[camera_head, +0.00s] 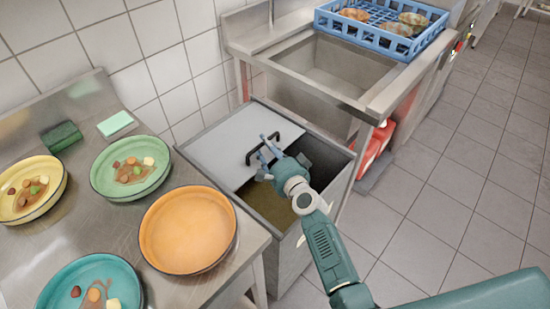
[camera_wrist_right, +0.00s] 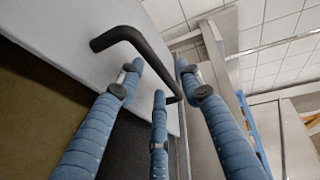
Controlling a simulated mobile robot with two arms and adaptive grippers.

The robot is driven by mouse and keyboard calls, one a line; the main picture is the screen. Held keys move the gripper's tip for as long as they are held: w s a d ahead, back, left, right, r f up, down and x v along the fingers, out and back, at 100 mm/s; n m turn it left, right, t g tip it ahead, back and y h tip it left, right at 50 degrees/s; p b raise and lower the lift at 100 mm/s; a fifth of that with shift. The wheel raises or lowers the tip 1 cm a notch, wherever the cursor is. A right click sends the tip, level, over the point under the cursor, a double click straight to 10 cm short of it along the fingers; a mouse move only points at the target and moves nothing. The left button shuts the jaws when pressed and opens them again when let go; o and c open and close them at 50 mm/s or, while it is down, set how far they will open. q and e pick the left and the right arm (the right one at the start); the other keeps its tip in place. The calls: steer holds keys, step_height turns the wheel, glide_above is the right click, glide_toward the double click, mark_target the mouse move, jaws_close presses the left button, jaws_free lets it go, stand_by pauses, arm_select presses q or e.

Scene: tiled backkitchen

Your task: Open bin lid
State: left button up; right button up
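The bin (camera_head: 277,258) is a grey metal box between the counter and the sink. Its pale grey lid (camera_head: 228,139) covers the rear part of the opening, and the front part is uncovered, showing a dark olive inside. A black bar handle (camera_head: 272,148) is on the lid; it also shows in the right wrist view (camera_wrist_right: 128,34). My right gripper (camera_head: 266,155) is at the handle. In the right wrist view its blue fingers (camera_wrist_right: 160,78) are spread on both sides of the handle, with gaps; contact is unclear. My left gripper is not in view.
The steel counter (camera_head: 88,226) at left holds several food plates, an empty orange dish (camera_head: 188,230) near the bin, and sponges. A steel sink (camera_head: 330,68) with a blue rack (camera_head: 378,28) stands behind. Red containers (camera_head: 377,146) sit below it. Tiled floor at right is clear.

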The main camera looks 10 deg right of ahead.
steer(key=v, duration=1)
steer(key=shift+f, duration=0.15)
